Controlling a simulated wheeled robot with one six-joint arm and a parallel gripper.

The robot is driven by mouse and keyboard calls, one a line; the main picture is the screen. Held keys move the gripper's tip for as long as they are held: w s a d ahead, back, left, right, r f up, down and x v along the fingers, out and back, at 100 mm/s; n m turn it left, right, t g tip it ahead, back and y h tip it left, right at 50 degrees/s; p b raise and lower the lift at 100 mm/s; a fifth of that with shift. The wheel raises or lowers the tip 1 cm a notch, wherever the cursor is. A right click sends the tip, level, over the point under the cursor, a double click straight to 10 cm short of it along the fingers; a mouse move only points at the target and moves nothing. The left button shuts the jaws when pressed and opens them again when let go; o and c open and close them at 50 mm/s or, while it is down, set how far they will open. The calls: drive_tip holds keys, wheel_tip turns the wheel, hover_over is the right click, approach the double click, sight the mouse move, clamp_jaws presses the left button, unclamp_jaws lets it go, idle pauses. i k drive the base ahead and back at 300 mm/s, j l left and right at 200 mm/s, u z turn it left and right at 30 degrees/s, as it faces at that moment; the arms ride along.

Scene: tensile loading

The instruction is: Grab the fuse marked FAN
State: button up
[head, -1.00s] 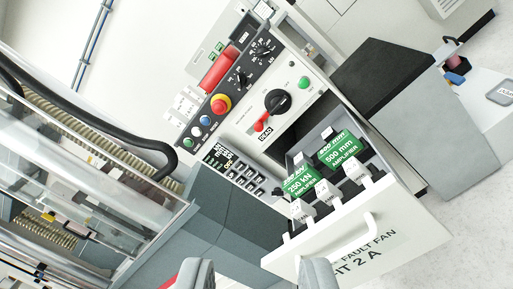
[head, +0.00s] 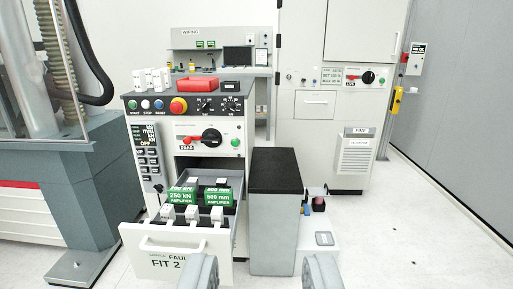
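My gripper (head: 262,274) shows its two grey fingers wide apart at the bottom edge, with nothing between them. An open drawer (head: 168,254) juts out of the white control cabinet. Three small white fuse-like blocks stand in a row just behind the drawer front: left (head: 167,211), middle (head: 193,214) and right (head: 217,215). Their markings are too small to read, so I cannot tell which is FAN. My gripper is nearer the camera, right of these blocks, and touches none.
Green-labelled amplifier modules, 250 kN (head: 182,196) and 500 mm (head: 218,197), sit behind the blocks. More white blocks (head: 152,78) and a red tray (head: 197,84) are on the cabinet top. A black-topped grey pedestal (head: 274,172) stands right of the drawer. Floor at right is clear.

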sight(168, 213)
drive_tip(key=i+l+u, duration=0.1)
drive_tip(key=u, duration=0.7)
drive_tip(key=i+l+u, duration=0.15)
drive_tip(key=l+u, duration=0.2)
drive_tip(key=l, duration=0.3)
drive_tip(key=l+u, duration=0.4)
drive_tip(key=l, duration=0.25)
drive_tip(key=l+u, duration=0.35)
drive_tip(key=l, duration=0.95)
drive_tip(key=k+l, duration=0.1)
drive_tip(key=l, duration=0.5)
